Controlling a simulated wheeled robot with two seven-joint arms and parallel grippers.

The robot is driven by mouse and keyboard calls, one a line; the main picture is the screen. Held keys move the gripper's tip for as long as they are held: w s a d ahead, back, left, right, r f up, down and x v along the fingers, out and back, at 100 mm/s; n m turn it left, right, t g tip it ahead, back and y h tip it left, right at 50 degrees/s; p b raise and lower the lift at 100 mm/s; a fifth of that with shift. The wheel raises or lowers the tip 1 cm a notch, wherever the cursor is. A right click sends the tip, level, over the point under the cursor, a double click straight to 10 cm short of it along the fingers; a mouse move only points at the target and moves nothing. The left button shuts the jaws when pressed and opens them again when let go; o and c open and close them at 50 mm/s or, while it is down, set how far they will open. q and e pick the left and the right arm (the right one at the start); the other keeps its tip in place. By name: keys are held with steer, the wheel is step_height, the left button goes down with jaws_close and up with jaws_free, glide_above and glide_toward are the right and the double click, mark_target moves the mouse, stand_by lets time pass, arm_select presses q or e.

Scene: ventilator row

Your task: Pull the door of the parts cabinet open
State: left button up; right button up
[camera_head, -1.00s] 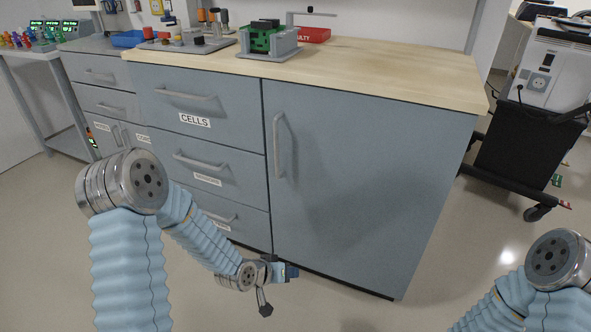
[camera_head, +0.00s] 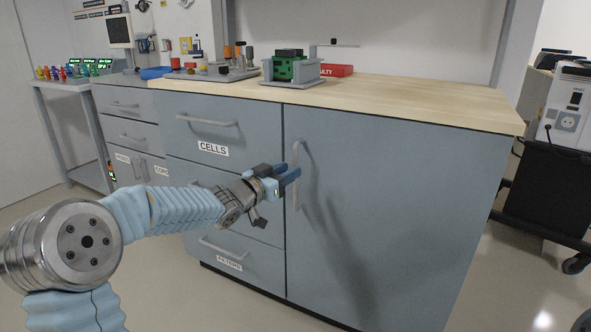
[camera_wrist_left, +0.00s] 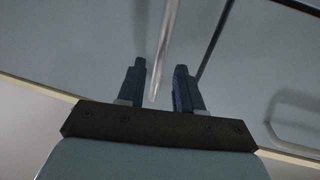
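The parts cabinet door (camera_head: 385,215) is a large blue-grey panel under the right part of the wooden worktop, and it is shut. Its vertical grey bar handle (camera_head: 296,160) is near the door's left edge. My left gripper (camera_head: 291,176) is at the handle, its blue fingers pointing at it. In the left wrist view the fingers (camera_wrist_left: 160,88) are open and apart, with the handle bar (camera_wrist_left: 166,50) running down between their tips. I cannot tell contact with either finger. My right gripper is out of view.
Drawers with bar handles, one labelled CELLS (camera_head: 213,148), lie left of the door. A green device (camera_head: 290,70) and a red bin (camera_head: 336,71) stand on the worktop (camera_head: 420,98). A black cart (camera_head: 548,190) stands at right. Floor before the door looks clear.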

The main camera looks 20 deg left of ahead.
arm_select(q)
steer(key=x, duration=0.4)
jaws_close()
